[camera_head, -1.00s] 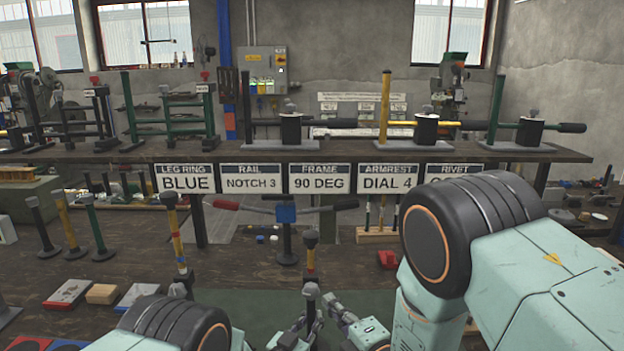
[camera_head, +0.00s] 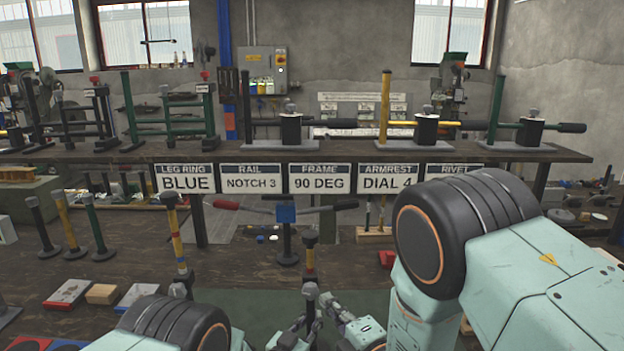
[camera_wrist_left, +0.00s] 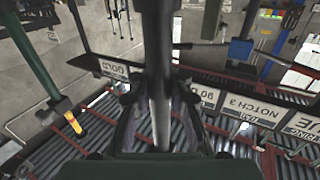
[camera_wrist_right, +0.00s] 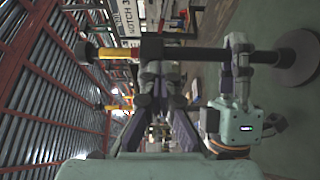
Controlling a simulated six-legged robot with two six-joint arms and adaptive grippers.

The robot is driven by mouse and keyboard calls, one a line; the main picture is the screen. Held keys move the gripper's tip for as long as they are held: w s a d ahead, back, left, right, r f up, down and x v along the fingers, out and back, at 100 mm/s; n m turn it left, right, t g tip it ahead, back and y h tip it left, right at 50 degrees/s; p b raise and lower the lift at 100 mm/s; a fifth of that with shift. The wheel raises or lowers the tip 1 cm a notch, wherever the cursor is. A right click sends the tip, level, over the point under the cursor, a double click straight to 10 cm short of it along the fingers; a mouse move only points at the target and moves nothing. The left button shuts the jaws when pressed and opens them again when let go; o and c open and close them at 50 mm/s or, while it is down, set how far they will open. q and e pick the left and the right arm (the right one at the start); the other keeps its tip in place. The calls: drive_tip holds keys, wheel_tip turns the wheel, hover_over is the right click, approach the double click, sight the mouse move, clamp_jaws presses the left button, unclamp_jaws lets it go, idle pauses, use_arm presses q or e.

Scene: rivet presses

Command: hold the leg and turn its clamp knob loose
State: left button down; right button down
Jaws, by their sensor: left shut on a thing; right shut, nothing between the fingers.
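The leg (camera_head: 310,262) stands upright at front centre in the head view, with a dark cap, a yellow upper part and a dark clamp (camera_head: 311,290). In the right wrist view the leg lies across the picture, with its yellow part (camera_wrist_right: 118,53), clamp (camera_wrist_right: 152,48) and round base (camera_wrist_right: 300,57). My left gripper (camera_head: 305,325) is shut on the dark lower tube; its fingers flank the tube (camera_wrist_left: 160,85) in the left wrist view. My right gripper (camera_head: 328,302) is shut and empty, with its tips (camera_wrist_right: 160,75) close beside the clamp. Whether they touch the knob is unclear.
Another yellow leg (camera_head: 177,240) stands to the left, and several legs (camera_head: 66,225) stand further left. A shelf with signs (camera_head: 239,178) crosses the back. Boxes (camera_head: 68,293) lie at front left.

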drive_tip(key=shift+r, duration=0.85)
drive_tip(key=shift+a+r, duration=0.2)
drive_tip(key=shift+r, duration=0.2)
drive_tip(key=shift+d, duration=0.2)
idle(0.5)
drive_tip(key=s, duration=0.6)
drive_tip(key=shift+d, duration=0.3)
drive_tip(key=w+f, duration=0.2)
drive_tip(key=w, duration=0.4)
drive_tip(key=shift+f, duration=0.4)
idle(0.4)
